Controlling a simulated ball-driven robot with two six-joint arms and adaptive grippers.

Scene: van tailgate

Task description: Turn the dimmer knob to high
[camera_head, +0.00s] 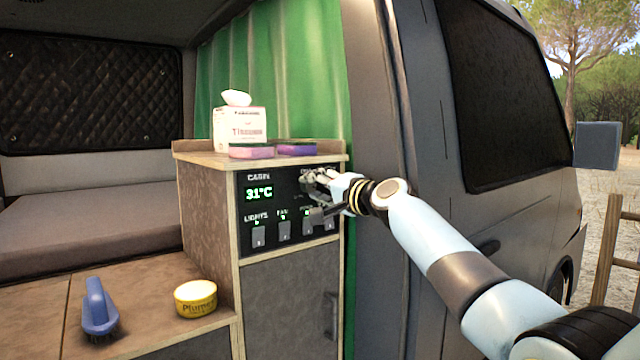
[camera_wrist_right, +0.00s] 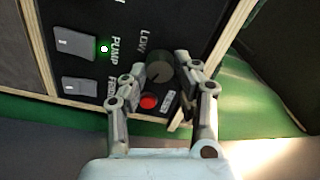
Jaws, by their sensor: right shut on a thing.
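The dark round dimmer knob (camera_wrist_right: 160,72) shows in the right wrist view, with the printed word LOW beside it. My right gripper (camera_wrist_right: 157,80) has a finger on each side of the knob and is shut on it. In the head view my right gripper (camera_head: 318,192) is at the upper right of the black control panel (camera_head: 281,190) and hides the knob there. The knob's exact setting is too small to tell. My left gripper is not in view.
The panel has a 31°C display (camera_head: 259,193) and a row of switches (camera_head: 284,231). A red button (camera_wrist_right: 149,102) is close to the fingers. A tissue box (camera_head: 240,126) and sponges (camera_head: 251,151) stand on the cabinet. A brush (camera_head: 98,309) and yellow tin (camera_head: 196,298) are lower left.

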